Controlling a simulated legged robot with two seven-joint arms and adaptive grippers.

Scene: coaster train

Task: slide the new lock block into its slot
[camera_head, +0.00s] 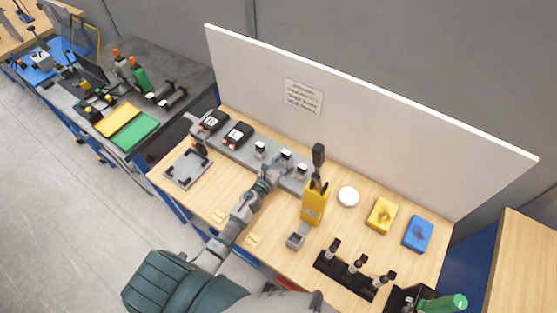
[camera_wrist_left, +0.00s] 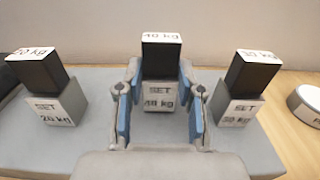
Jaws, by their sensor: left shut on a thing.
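My left gripper (camera_head: 279,168) is over the grey rail (camera_head: 228,148) along the back of the bench. In the left wrist view the blue-padded fingers (camera_wrist_left: 160,105) are shut on a black block with a white labelled top (camera_wrist_left: 161,55). It sits at the middle of three similar stations, right above a grey stand (camera_wrist_left: 160,97) marked SET; whether it is fully seated is hidden. Similar black blocks stand at the left (camera_wrist_left: 36,68) and right (camera_wrist_left: 251,70) stations, each on a SET-labelled stand. My right gripper is not in view.
A yellow holder with a black-handled tool (camera_head: 314,203) stands right of my left gripper. A white disc (camera_head: 348,197), yellow block (camera_head: 382,215) and blue block (camera_head: 418,233) lie further right. A white panel (camera_head: 370,120) rises behind.

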